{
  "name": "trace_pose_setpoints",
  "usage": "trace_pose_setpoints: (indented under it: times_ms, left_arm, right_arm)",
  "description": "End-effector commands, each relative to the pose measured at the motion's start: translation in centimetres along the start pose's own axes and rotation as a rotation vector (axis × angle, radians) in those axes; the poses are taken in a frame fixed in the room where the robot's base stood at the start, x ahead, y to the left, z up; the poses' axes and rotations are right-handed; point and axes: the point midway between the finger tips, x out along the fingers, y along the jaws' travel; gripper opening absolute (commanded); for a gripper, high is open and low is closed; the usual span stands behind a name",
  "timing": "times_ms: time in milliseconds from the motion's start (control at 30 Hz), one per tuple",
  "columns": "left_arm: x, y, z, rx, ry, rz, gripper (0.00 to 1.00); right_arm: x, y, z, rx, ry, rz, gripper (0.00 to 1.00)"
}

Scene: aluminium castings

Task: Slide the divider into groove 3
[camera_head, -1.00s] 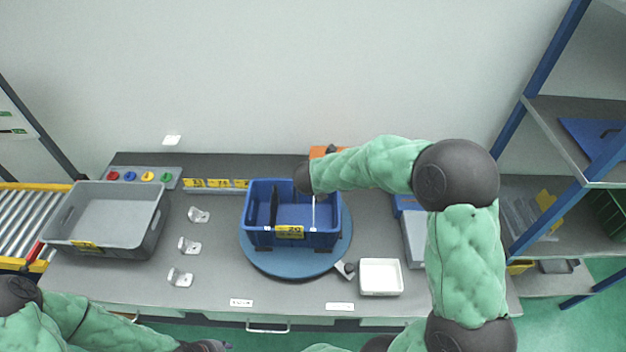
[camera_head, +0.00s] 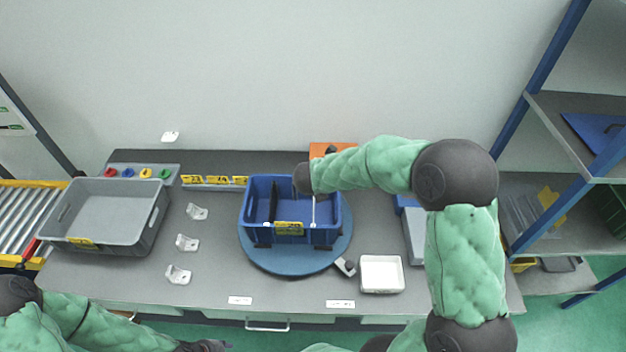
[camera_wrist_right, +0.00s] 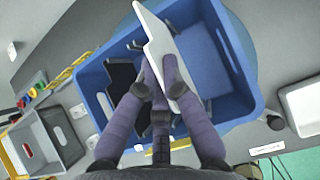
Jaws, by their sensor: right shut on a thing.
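The white divider (camera_wrist_right: 168,55) is a thin plate held between the fingers of my right gripper (camera_wrist_right: 160,92) in the right wrist view. In the head view the divider (camera_head: 313,212) shows as a thin pale upright strip inside the right part of the blue crate (camera_head: 325,236). A black divider (camera_head: 273,207) stands in the crate's left part. The groove numbers cannot be read, and whether the white divider sits in a groove cannot be told. My left gripper (camera_head: 207,346) is at the bottom edge, away from the crate, its jaws unclear.
The crate stands on a round blue turntable (camera_head: 275,262). A grey bin (camera_head: 150,240) is at left, with several metal brackets (camera_head: 187,243) between it and the crate. A white tray (camera_head: 382,274) lies front right. A blue-framed shelf (camera_head: 570,160) stands at right.

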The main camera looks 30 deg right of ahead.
Motion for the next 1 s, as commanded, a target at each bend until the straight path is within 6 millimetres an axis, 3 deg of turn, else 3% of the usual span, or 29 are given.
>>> trace_pose_setpoints:
  times_ms: [1000]
  left_arm:
    - [2.0,-0.7,-0.1,0.000,0.000,0.000,0.36]
  right_arm:
    - [1.8,0.0,-1.4,0.000,0.000,0.000,0.00]
